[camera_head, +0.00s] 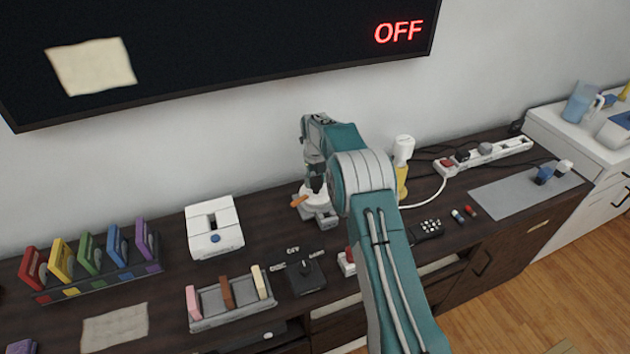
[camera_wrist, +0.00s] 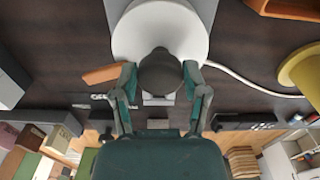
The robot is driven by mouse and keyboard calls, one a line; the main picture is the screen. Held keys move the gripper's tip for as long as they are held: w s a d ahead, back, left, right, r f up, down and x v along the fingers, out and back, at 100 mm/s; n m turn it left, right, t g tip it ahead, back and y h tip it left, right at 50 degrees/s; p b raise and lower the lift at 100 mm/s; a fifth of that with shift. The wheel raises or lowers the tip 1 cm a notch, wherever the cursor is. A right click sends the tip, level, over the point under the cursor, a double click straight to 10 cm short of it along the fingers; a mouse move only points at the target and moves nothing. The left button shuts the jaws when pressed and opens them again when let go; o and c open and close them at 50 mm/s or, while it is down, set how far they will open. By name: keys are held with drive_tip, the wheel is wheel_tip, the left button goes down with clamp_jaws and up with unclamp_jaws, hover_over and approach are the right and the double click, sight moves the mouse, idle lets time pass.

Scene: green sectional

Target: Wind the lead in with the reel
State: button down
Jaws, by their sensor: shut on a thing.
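The reel (camera_head: 314,201) stands on the dark sideboard beneath my arm, a white drum on a grey base with an orange part (camera_head: 299,201) at its left side. In the wrist view the white drum (camera_wrist: 160,22) fills the top centre, and the orange part (camera_wrist: 103,73) sticks out to the left. My gripper (camera_wrist: 160,75) is shut on the reel's dark round knob (camera_wrist: 160,72), one finger on each side. In the head view my gripper (camera_head: 315,184) is over the reel, partly hiding it. The white lead (camera_wrist: 250,82) runs right from the drum; it also shows near the power strip (camera_head: 428,204).
A yellow-and-white bottle-like object (camera_head: 402,165) stands right of the reel. The power strip (camera_head: 485,156) is farther right. A rotary switch (camera_head: 304,272), a tray of coloured blocks (camera_head: 232,298) and a white box (camera_head: 213,226) are on the left. A screen (camera_head: 230,40) above reads OFF.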

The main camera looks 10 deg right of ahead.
drive_tip(key=shift+r, duration=0.1)
drive_tip(key=shift+c, duration=0.6)
unclamp_jaws()
drive_tip(key=shift+a, duration=0.1)
wheel_tip(320, 180, up, 12)
